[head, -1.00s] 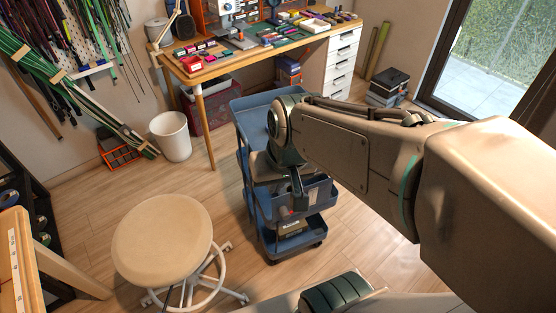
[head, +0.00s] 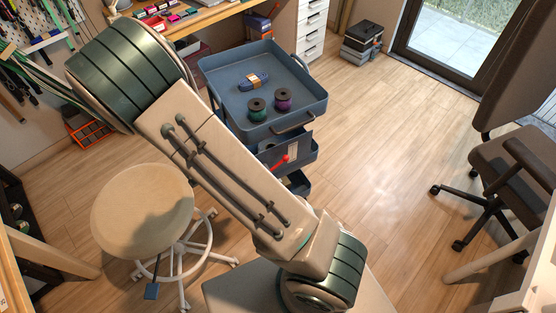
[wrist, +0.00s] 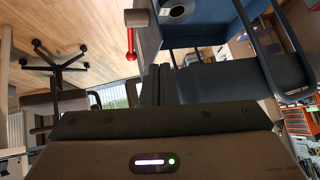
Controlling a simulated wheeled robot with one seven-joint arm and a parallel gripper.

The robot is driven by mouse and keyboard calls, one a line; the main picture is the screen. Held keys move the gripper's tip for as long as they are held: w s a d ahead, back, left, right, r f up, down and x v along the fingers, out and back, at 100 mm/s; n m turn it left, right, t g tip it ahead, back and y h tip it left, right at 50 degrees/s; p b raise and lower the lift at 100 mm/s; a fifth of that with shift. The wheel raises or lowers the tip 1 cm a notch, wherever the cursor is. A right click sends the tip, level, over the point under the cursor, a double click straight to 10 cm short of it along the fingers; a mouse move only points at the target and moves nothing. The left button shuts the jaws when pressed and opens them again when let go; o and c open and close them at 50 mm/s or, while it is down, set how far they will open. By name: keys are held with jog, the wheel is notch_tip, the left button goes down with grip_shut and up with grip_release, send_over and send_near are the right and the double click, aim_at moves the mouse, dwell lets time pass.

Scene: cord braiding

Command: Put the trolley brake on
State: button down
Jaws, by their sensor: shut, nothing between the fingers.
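The blue trolley (head: 305,104) stands on the wooden floor in the upper middle of the head view, its top tray clear of my arm. A red lever with a ball end (head: 281,163), probably the brake, sticks out at its lower front. In the wrist view, the red lever (wrist: 131,42) shows at the upper middle, beside the blue trolley body (wrist: 222,80). My gripper (wrist: 155,84) is shut and empty, a little apart from the lever in the picture; the depth gap is unclear. In the head view my gripper is out of sight.
Two thread spools (head: 257,109) and a blue item with a tan band (head: 253,80) lie on the top tray. A round stool (head: 142,203) stands left. An office chair (head: 505,165) stands right. The floor between trolley and chair is clear.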

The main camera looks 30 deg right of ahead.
jog(key=s+d+f+m+g+h, duration=0.1)
jog(key=s+d+f+h, duration=0.1)
jog(key=s+d+h, duration=0.1)
jog(key=b, duration=0.4)
send_near(284, 158)
jog(key=shift+m, duration=0.3)
jog(key=x, duration=0.7)
jog(key=shift+a+f, duration=0.1)
